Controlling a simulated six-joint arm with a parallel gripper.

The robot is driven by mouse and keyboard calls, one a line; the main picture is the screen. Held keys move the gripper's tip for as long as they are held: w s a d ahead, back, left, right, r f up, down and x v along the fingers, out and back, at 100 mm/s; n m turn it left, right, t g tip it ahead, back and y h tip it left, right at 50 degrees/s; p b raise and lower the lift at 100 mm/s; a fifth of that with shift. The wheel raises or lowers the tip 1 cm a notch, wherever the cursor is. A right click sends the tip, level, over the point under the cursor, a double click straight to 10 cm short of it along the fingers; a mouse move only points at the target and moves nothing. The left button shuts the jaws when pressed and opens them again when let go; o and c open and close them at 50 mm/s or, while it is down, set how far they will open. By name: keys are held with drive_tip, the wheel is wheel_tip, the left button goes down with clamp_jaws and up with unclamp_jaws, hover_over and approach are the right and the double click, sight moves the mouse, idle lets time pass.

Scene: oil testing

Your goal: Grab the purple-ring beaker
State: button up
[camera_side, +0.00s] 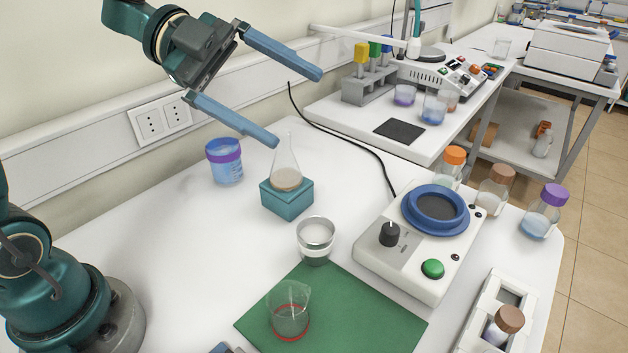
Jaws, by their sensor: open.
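The purple-ring beaker (225,162) stands upright on the white table near the wall, left of the centre. It holds blue content and has a purple band around its upper part. My gripper (299,108) is open and empty, up in the air to the right of the beaker and above it. Its two long blue fingers are wide apart and point to the lower right.
A conical flask (286,178) sits on a teal block (287,199) right of the beaker. A white-banded beaker (316,240) and a red-ring beaker (289,312) on a green mat (385,325) are nearer. A stirrer (400,265) and capped bottles (543,212) stand right.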

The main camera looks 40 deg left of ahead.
drive_tip(key=w+a+r+m+t+y, duration=0.2)
drive_tip(key=w+a+m+t+y, duration=0.15)
drive_tip(key=w+t, duration=0.55)
drive_tip(key=m+g+y, duration=0.3)
drive_tip(key=y, duration=1.5)
hover_over(227, 144)
drive_tip(key=s+d, duration=0.3)
drive_tip(key=s, duration=0.1)
drive_tip(key=f, duration=0.2)
drive_tip(key=shift+g, duration=0.3)
wheel_tip(227, 144, down, 18)
drive_tip(key=shift+w+d, duration=0.15)
drive_tip(key=shift+f, duration=0.8)
drive_tip(key=shift+n, duration=0.25)
drive_tip(key=shift+x, duration=2.6)
